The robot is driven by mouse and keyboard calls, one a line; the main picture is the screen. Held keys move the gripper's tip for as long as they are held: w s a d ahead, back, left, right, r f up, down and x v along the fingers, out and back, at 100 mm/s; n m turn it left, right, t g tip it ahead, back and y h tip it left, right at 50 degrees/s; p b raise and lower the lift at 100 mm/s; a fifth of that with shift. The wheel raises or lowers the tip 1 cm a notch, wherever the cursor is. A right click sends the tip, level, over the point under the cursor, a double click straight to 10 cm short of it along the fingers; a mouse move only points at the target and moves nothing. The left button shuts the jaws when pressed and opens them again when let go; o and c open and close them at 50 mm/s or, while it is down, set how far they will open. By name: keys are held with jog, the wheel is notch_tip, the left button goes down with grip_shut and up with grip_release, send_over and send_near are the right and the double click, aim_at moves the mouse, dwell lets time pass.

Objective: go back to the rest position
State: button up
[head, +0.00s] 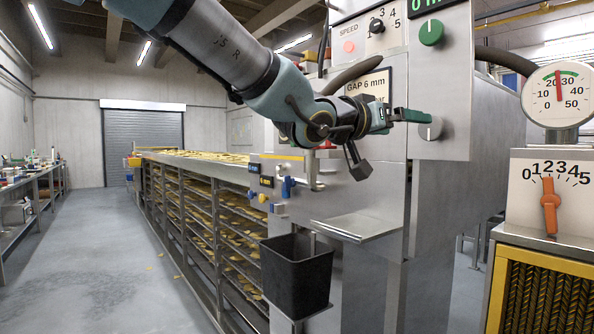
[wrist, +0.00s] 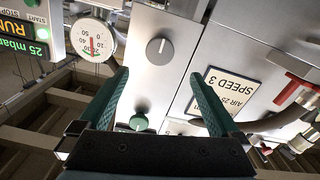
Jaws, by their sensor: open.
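My gripper (head: 428,116) is raised in front of the steel machine panel in the head view, at the height of a grey knob (head: 430,129). In that view its fingers are seen nearly edge-on. In the wrist view my gripper (wrist: 160,73) has its two green fingers wide apart with nothing between them. Beyond the fingers is the steel panel (wrist: 160,20), with a grey knob (wrist: 160,47) and a green knob (wrist: 138,122). Whether a finger touches the panel or knob cannot be told.
A black bin (head: 297,275) and a small steel shelf (head: 360,226) stick out below my arm. A round gauge (head: 558,95) stands at right above a cabinet with an orange lever (head: 550,205). A long rack of chips (head: 200,205) runs back at left. The aisle floor is mostly clear.

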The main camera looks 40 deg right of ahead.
jog(key=w+a+f+n+t+y, duration=0.25)
jog(key=w+a+f, duration=0.2)
jog(key=w, duration=0.35)
jog(key=w+a+f+n+t+y, duration=0.1)
jog(key=w+a+f+t+y, duration=0.2)
jog(key=w+f, duration=0.4)
jog(key=w+a+f+n+t+y, duration=0.1)
jog(key=w+a+f+n+y, duration=0.15)
jog(key=w+a+f, duration=0.5)
jog(key=w+a+f+n+t+y, duration=0.1)
jog(key=w+a+f+n+y, duration=0.25)
jog(key=a, duration=0.65)
jog(key=w+a+f+n+g+y, duration=0.15)
jog(key=a+f, duration=0.25)
jog(key=a, duration=0.4)
jog(key=a+f+y, duration=0.2)
jog(key=a+f, duration=0.3)
jog(key=a, duration=0.3)
jog(key=s+a+f+n+g+y, duration=0.1)
jog(key=s+a+f+g, duration=0.1)
jog(key=s+a, duration=0.3)
jog(key=s+a+f+n+g+y, duration=0.1)
jog(key=s+a+f, duration=0.4)
jog(key=a, duration=0.6)
jog(key=shift+f+n+g+y, duration=0.15)
jog(key=shift+n+g+y, duration=0.25)
jog(key=shift+n+g, duration=0.3)
